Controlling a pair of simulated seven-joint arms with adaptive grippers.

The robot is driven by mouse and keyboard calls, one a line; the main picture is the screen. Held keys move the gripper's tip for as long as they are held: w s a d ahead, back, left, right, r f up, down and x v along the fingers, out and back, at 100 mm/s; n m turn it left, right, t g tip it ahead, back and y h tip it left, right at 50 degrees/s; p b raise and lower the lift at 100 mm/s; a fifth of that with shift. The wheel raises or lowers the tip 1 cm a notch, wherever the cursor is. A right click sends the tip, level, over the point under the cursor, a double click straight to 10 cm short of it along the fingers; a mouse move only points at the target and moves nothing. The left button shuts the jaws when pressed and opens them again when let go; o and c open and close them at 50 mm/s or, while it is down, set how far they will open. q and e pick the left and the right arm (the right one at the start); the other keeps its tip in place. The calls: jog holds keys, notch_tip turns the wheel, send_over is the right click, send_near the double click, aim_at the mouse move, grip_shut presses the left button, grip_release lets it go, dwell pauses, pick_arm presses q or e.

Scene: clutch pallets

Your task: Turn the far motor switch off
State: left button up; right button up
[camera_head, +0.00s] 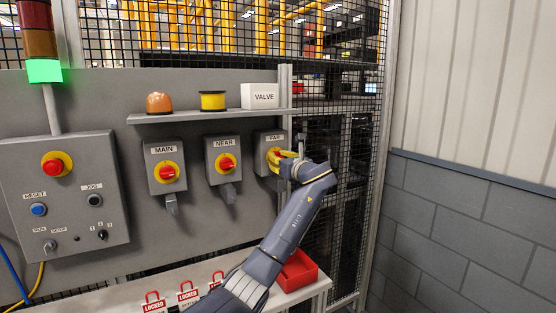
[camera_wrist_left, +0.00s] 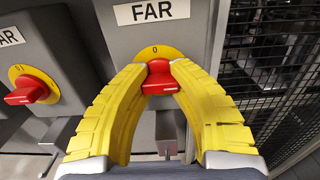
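The far motor switch (camera_head: 268,140) is a grey box on the panel, labelled FAR, with a yellow dial and a red knob. In the left wrist view its red knob (camera_wrist_left: 160,78) sits below a "0" mark on the dial. My left gripper (camera_head: 279,156) is at this switch. In the left wrist view its yellow fingers (camera_wrist_left: 161,75) close in on both sides of the red knob and appear to touch it. The fingers hide parts of the dial and knob edges. My right gripper is not in view.
The NEAR switch (camera_head: 223,162) and MAIN switch (camera_head: 165,166) stand to the left. A shelf (camera_head: 210,116) holds a VALVE box (camera_head: 260,96) above. A control box (camera_head: 65,192) is at far left. Red lockout tags (camera_head: 188,292) and a red bin (camera_head: 297,272) sit below.

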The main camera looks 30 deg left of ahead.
pick_arm(q)
grip_shut()
dwell(0.7)
dwell(0.3)
jog(key=n, duration=0.8)
jog(key=shift+n, duration=0.3)
jog(key=n, duration=0.9)
jog(key=shift+n, duration=0.3)
jog(key=shift+c, duration=1.1)
grip_release()
